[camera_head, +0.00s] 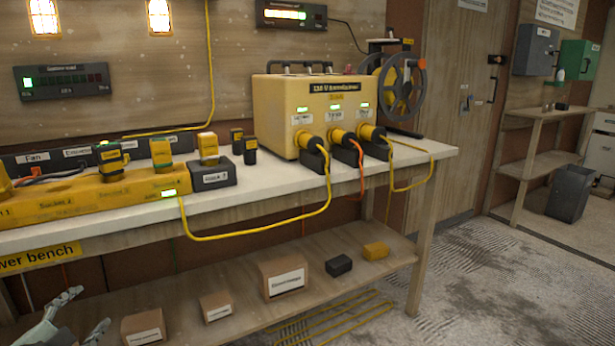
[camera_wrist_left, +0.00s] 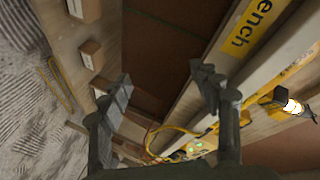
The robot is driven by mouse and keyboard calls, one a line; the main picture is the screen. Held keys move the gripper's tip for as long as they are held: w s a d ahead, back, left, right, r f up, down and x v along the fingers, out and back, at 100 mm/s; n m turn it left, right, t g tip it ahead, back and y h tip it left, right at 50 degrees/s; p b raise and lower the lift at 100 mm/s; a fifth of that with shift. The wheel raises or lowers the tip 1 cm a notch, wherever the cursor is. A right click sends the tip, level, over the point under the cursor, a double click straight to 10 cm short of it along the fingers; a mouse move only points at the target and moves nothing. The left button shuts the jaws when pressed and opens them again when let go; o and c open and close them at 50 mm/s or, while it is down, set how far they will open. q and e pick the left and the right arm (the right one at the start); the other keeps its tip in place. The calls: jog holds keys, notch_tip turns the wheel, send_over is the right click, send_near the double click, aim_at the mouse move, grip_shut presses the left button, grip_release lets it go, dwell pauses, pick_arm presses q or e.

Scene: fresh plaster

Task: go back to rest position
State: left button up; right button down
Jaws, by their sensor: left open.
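My left gripper (camera_head: 82,318) shows at the lower left of the head view, in front of the bench and below its top. It is open and empty, its two fingers apart. In the left wrist view the two fingers (camera_wrist_left: 160,88) stand wide apart with nothing between them. Beyond them are the bench's front edge with a yellow label (camera_wrist_left: 252,28) and the lower shelf. My right gripper is in neither view.
The white bench top (camera_head: 270,205) carries a yellow socket strip (camera_head: 75,200), black and yellow plugs and a yellow box (camera_head: 290,105). A yellow cable (camera_head: 255,236) hangs over the front edge. Cartons (camera_head: 283,278) stand on the lower shelf.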

pick_arm(q)
jog(key=s+d+f+n+g+y, duration=0.1)
jog(key=s+f+n+g, duration=0.15)
jog(key=f, duration=0.35)
jog(key=s+d+f+n+g, duration=0.2)
jog(key=s+f, duration=0.2)
jog(key=f, duration=0.2)
jog(key=s+d+f+n+g+h, duration=0.2)
jog(key=s+d+f+g, duration=0.5)
jog(key=s+d+f, duration=0.7)
jog(key=s+d+n, duration=0.1)
jog(key=s, duration=0.2)
jog(key=shift+s+d+f+n, duration=0.15)
jog(key=shift+d+f+n, duration=0.15)
jog(key=shift+f+n, duration=0.1)
jog(key=shift+g, duration=0.25)
